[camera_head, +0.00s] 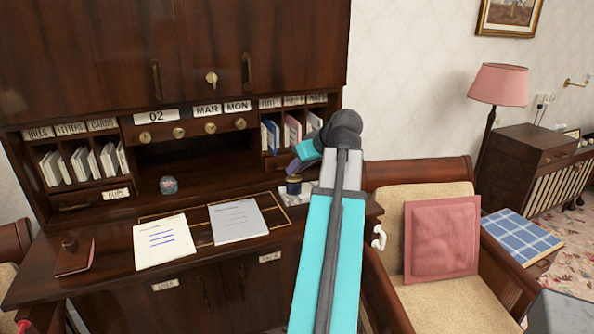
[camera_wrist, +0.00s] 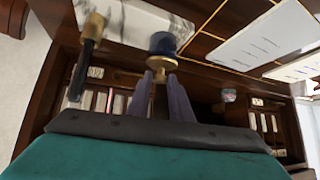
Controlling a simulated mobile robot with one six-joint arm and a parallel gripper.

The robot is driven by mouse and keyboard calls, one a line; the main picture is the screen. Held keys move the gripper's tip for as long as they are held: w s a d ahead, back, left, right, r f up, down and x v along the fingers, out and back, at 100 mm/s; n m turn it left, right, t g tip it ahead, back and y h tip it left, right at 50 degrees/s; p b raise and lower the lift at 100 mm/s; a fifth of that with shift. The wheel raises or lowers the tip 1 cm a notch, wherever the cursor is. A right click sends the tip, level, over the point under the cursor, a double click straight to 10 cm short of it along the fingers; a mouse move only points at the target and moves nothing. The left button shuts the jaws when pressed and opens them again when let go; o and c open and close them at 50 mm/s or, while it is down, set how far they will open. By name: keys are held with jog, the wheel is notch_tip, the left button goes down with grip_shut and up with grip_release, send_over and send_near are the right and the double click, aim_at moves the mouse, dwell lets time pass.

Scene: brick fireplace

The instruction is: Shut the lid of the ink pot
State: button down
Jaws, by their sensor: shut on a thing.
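The ink pot (camera_head: 293,186) is a small dark blue pot with a brass top, on the right of the desk. It also shows in the wrist view (camera_wrist: 163,43), with its brass part towards my fingers. My gripper (camera_head: 297,165) is at the pot's top, reaching down from the right. In the wrist view the two grey-purple fingers (camera_wrist: 160,82) are close together by a brass piece, which looks like the lid (camera_wrist: 161,64). The fingers cover part of it, so I cannot tell its exact angle.
A pale marble base (camera_wrist: 140,22) is by the pot, with a black and brass rod (camera_wrist: 88,52) close to my fingers. Papers (camera_head: 237,220) lie on the desk to the left. Pigeonholes with envelopes (camera_head: 292,130) stand behind. A chair with a pink cushion (camera_head: 441,236) is at right.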

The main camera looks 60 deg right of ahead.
jog(key=shift+s+a+f+t+h+b, duration=0.25)
jog(key=shift+f+t+h+b, duration=0.2)
jog(key=shift+b, duration=0.35)
jog(key=shift+t, duration=0.35)
jog(key=shift+r+b, duration=0.1)
jog(key=shift+b, duration=0.2)
jog(key=c, duration=1.6)
grip_release()
jog(key=shift+s, duration=0.1)
jog(key=b+v, duration=0.1)
jog(key=v, duration=1.2)
jog(key=shift+s+a+r, duration=0.15)
jog(key=shift+s+a, duration=0.1)
jog(key=shift+w, duration=0.1)
